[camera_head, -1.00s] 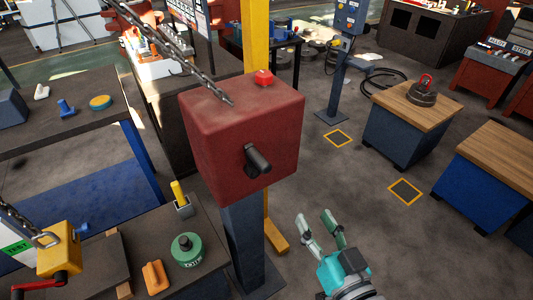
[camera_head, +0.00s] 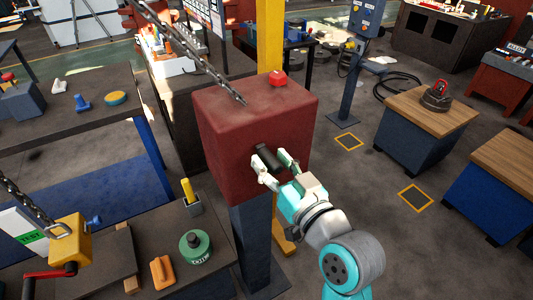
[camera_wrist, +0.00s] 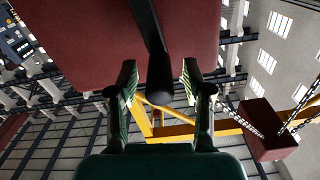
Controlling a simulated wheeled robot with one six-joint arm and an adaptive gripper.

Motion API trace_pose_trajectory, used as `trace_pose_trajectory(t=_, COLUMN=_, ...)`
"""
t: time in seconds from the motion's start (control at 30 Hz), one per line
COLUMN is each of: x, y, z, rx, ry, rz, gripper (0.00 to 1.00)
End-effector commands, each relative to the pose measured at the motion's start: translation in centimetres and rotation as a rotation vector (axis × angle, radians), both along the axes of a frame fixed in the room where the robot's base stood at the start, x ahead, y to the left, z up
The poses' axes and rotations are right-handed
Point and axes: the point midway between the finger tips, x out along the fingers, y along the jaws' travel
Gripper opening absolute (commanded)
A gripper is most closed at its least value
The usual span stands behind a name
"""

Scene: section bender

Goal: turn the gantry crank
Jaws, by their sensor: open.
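A dull red box (camera_head: 250,115) stands on a dark post (camera_head: 252,235), with a black crank handle (camera_head: 266,157) on its front face. My gripper (camera_head: 270,160) is open at that face, with one finger on each side of the handle. In the wrist view, the black crank (camera_wrist: 156,50) runs down from the red box (camera_wrist: 85,35) and its rounded end lies between the fingers of my gripper (camera_wrist: 159,75). A gap shows on both sides, so the fingers look clear of it.
A red button (camera_head: 278,78) sits on top of the box, and a chain (camera_head: 190,50) hangs down to it. A bench at lower left holds a green weight (camera_head: 194,246), and a yellow block (camera_head: 70,243) with a red handle is beside it.

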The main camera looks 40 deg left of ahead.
Motion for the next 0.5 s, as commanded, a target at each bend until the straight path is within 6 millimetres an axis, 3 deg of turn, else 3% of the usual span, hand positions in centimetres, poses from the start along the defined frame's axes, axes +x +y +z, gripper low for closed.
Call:
trace_pose_trajectory(t=0.2, x=0.9, y=2.0, z=0.0, rx=0.001, ry=0.0, rz=0.0, gripper=0.5)
trace_pose_trajectory(t=0.5, x=1.1, y=2.4, z=0.0, rx=0.001, ry=0.0, rz=-0.001, gripper=0.5)
